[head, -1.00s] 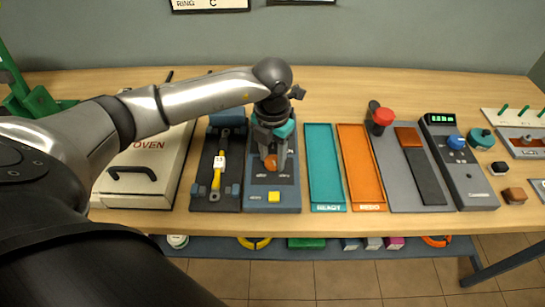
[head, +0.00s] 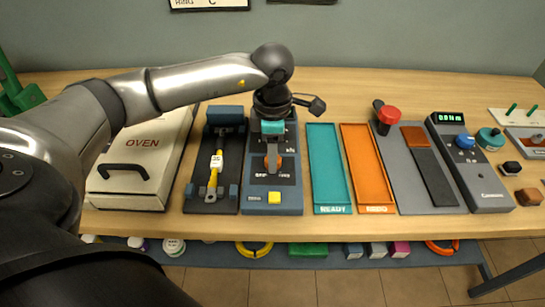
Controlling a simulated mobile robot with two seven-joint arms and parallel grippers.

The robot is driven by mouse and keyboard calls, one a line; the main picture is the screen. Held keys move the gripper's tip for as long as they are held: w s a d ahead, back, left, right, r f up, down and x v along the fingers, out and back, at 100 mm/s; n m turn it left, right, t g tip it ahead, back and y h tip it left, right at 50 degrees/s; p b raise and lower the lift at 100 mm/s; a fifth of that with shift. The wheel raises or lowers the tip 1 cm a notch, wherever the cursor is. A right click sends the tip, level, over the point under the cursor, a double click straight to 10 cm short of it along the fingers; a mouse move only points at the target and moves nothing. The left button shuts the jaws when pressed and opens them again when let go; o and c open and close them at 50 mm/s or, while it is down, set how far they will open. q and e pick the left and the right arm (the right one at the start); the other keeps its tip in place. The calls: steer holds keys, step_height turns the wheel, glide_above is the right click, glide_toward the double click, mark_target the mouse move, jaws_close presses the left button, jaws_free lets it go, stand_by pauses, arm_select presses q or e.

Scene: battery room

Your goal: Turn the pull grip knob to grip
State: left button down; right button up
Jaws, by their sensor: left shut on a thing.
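White lettering lies around the knob, too small to read fully. My left gripper (head: 273,160) points down over the device and is shut on the knob, which shows on both sides of the fingers. A teal part (head: 273,127) shows just below my wrist. My right gripper is not in view.
A cream oven (head: 150,165) and a dark fixture holding a yellow tool (head: 215,175) stand to the left. A teal READY tray (head: 328,165) and an orange REDO tray (head: 367,165) lie close on the right. Beyond are a red knob (head: 388,115) and a meter box (head: 470,165).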

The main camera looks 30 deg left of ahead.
arm_select(q)
steer(key=shift+w+m+b, duration=0.1)
steer(key=shift+m+b, duration=0.55)
steer(key=shift+m, duration=0.95)
steer(key=shift+r, duration=0.1)
steer(key=shift+c, duration=1.9)
jaws_free()
step_height(320, 180, up, 15)
steer(key=p, duration=0.2)
